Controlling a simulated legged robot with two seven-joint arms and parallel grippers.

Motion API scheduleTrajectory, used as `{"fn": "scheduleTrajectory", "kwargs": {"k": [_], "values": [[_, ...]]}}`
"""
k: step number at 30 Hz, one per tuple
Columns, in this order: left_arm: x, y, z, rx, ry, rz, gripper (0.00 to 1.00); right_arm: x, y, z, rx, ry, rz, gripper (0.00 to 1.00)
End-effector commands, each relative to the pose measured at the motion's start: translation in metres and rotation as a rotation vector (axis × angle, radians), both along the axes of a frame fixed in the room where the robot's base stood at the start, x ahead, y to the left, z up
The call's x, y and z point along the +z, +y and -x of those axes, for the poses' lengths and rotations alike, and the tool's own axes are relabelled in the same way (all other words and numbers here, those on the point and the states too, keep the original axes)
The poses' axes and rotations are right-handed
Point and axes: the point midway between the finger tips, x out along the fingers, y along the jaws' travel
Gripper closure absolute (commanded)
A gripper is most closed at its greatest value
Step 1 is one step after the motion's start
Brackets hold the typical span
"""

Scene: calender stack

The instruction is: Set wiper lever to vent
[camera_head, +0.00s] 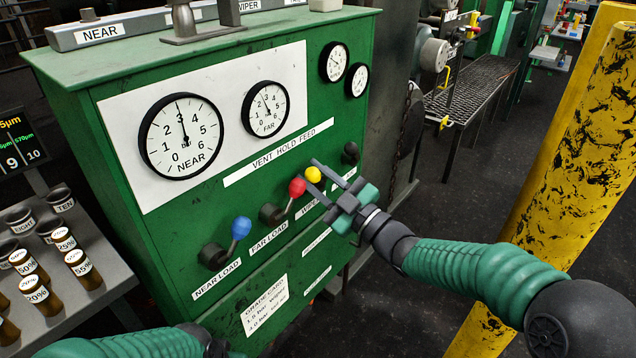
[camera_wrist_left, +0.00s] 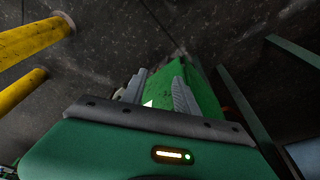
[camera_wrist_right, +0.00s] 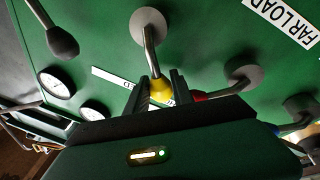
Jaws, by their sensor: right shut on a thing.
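The wiper lever with a yellow knob (camera_head: 313,174) is on the green cabinet's front, right of the red-knobbed lever (camera_head: 297,187). A label starting "WIP" sits below it, partly hidden by my arm. My right gripper (camera_head: 311,171) is shut on the yellow knob, one finger on each side. The right wrist view shows the yellow knob (camera_wrist_right: 162,89) between the fingers, its metal stem running to a round grey base (camera_wrist_right: 150,24). My left gripper (camera_wrist_left: 158,90) is open, with a green surface seen between its fingers. In the head view its arm shows only at the bottom edge.
A blue-knobbed lever (camera_head: 241,227) sits left, above "NEAR LOAD". A black knob (camera_head: 350,153) is right of the yellow one. A strip (camera_head: 279,152) reads "VENT HOLD FEED". A yellow post (camera_head: 575,150) stands right. A bottle rack (camera_head: 100,300) stands left.

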Motion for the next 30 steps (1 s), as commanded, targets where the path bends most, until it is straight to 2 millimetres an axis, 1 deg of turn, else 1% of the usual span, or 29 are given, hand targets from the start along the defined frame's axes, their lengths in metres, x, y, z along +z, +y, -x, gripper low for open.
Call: {"fn": "scheduleTrajectory", "kwargs": {"k": [1, 6, 21, 22, 27, 30], "values": [[-0.0068, 0.0, 0.0, 0.0, 0.0, 0.0, 0.64, -0.0074, 0.001, 0.0011, 0.001, -0.008, 0.014, 1.0], [-0.0123, 0.0, 0.0, 0.0, 0.0, 0.0, 0.64, -0.0074, 0.002, 0.0028, 0.0, -0.046, 0.041, 1.0], [-0.0137, 0.0, 0.0, 0.0, 0.0, 0.0, 0.64, -0.0077, 0.0035, 0.0045, 0.002, -0.062, 0.055, 1.0], [-0.0137, 0.0, 0.0, 0.0, 0.0, 0.0, 0.64, -0.0078, 0.0036, 0.0045, 0.002, -0.062, 0.055, 0.7], [-0.0136, 0.0, 0.0, 0.0, 0.0, 0.0, 0.64, -0.0065, 0.0034, 0.0043, 0.002, -0.064, 0.053, 0.5], [-0.0135, 0.0, 0.0, 0.0, 0.0, 0.0, 0.64, -0.0056, 0.0032, 0.0041, 0.002, -0.065, 0.052, 0.5]]}}
